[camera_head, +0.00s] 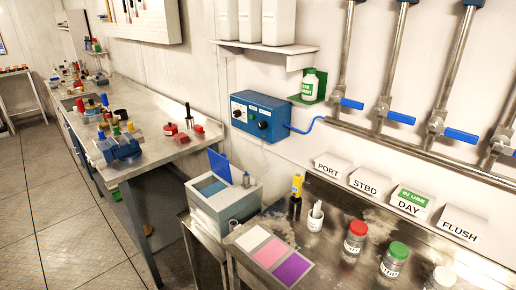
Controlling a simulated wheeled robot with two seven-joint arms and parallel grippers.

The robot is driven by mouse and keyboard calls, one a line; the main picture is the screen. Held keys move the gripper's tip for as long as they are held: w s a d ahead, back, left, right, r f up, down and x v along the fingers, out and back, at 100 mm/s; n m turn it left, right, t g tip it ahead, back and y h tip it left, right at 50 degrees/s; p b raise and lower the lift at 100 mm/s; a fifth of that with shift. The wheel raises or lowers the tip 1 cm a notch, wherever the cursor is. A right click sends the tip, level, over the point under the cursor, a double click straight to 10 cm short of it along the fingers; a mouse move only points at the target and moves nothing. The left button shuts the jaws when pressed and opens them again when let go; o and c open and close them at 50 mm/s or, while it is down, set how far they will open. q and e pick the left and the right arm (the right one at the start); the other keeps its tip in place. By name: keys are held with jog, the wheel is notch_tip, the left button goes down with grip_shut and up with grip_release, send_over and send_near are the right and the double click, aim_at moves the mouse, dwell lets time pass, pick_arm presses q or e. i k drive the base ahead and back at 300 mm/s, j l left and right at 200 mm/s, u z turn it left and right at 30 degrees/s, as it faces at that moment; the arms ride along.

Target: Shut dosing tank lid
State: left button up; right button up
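The dosing tank (226,203) is a pale grey box with a blue inside, standing on a small stand left of the metal bench. Its blue lid (219,166) is open, tilted up at the tank's back left edge. Something small and blue-grey (246,179) stands at the tank's right side. Neither of my grippers shows in the head view.
A blue control box (260,116) hangs on the wall behind the tank. A cluttered workbench (150,120) runs along the left; floor (50,200) is clear.

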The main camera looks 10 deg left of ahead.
aim_at(220, 166)
jog(key=i+j+z, duration=0.2)
jog(key=j+z, duration=0.15)
jog(key=i+j+z, duration=0.1)
jog(key=j+z, duration=0.3)
jog(key=j, duration=0.25)
jog(key=j+z, duration=0.35)
jog(key=j, duration=0.15)
jog(key=i, duration=0.05)
